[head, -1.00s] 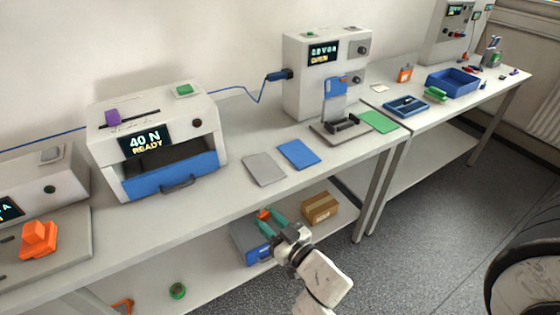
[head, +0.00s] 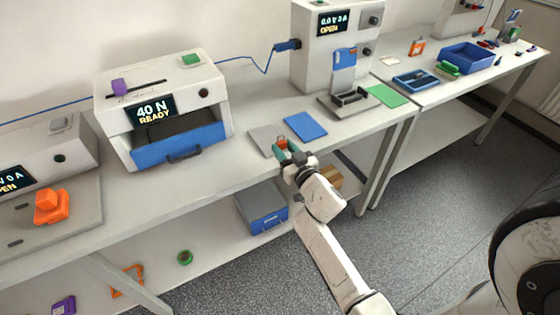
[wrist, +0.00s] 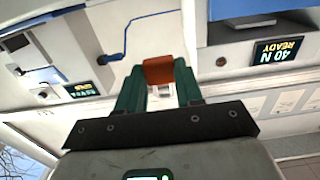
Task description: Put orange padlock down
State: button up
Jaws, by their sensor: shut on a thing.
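The orange padlock (wrist: 158,70) is between the green fingers of my gripper (wrist: 160,88) in the wrist view, with its orange body at the fingertips and a pale part below it. In the head view the padlock (head: 282,143) is a small orange patch at the fingertips, partly hidden by them. My gripper (head: 287,151) is shut on it, over the front part of the bench beside the grey mat (head: 263,141). I cannot tell whether the padlock touches the bench or mat.
A blue mat (head: 306,126) lies right of the grey one. The 40 N machine (head: 205,78) with its blue drawer stands left, and a tall tester (head: 308,62) stands behind right. A blue-grey box (head: 262,207) is on the lower shelf. The bench top (head: 190,185) left of my gripper is clear.

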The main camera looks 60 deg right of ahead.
jog(key=w+f, duration=0.1)
jog(key=w+d+f+b, duration=0.1)
jog(key=shift+d+f, duration=0.1)
jog(key=shift+f, duration=0.3)
jog(key=shift+w+d+f+b, duration=0.1)
jog(key=shift+w+f+b, duration=0.05)
jog(key=shift+f+b, duration=0.7)
jog(key=shift+w+d+f+b, duration=0.1)
jog(key=shift+f+b, duration=0.65)
jog(key=shift+f, duration=0.2)
jog(key=shift+f, duration=0.1)
jog(key=o, duration=0.9)
